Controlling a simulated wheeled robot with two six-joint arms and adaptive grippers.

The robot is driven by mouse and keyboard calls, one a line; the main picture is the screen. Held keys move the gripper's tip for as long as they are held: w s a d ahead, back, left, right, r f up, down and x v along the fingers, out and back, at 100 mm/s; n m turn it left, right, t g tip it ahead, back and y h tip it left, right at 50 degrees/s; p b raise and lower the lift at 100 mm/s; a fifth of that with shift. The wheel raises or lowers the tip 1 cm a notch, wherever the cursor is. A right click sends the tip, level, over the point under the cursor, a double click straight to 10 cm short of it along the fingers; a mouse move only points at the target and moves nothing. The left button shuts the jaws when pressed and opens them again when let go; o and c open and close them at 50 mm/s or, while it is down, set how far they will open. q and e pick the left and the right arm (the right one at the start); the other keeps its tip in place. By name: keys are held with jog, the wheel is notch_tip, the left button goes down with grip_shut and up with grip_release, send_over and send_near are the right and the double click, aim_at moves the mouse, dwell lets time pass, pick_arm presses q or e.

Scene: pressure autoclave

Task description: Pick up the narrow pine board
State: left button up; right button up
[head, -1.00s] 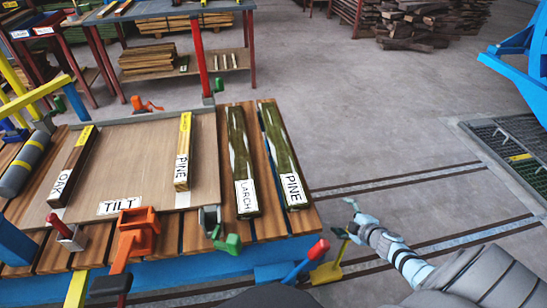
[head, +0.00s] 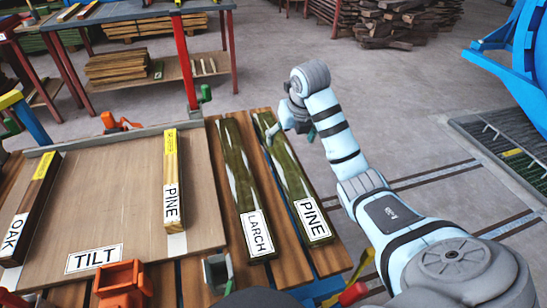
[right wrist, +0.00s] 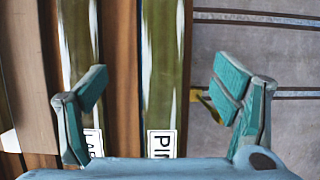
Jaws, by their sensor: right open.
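Two boards carry a PINE label. A greenish one (head: 292,182) lies on the slatted bench at the right edge. A slimmer pale one (head: 171,185) with a yellow tag lies on the TILT panel. My right gripper (head: 292,134) is open and empty above the greenish PINE board, near its far half. In the right wrist view, the open fingers (right wrist: 163,95) stand either side of this PINE board (right wrist: 163,60), with its label partly hidden by the gripper body. Whether the fingers touch the bench is not clear. My left gripper is not in view.
A green LARCH board (head: 240,180) lies close left of the greenish PINE board, with a narrow gap. An OAK board (head: 35,205) lies on the TILT panel (head: 110,200). Clamps stand along the panel's edges. Floor right of the bench is open.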

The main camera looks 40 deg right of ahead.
aim_at(286, 162)
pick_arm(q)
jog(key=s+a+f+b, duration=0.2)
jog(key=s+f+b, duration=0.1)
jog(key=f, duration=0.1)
pick_arm(e)
jog(key=f, duration=0.4)
jog(key=d+f, duration=0.1)
jog(key=f, duration=0.1)
jog(key=shift+w+d+f, duration=0.1)
jog(key=shift+f, duration=0.2)
jog(key=shift+b+x, duration=0.35)
jog(key=shift+x, duration=0.45)
jog(key=x, duration=0.1)
jog(key=b+x, duration=0.1)
jog(key=x, duration=0.1)
jog(key=b+x, duration=0.1)
jog(key=shift+w+f, duration=0.3)
jog(key=shift+w, duration=0.1)
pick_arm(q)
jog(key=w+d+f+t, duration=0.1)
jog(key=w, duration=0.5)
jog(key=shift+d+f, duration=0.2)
pick_arm(e)
jog(key=shift+c, duration=0.4)
jog(key=shift+r, duration=0.1)
jog(key=c, duration=1.6)
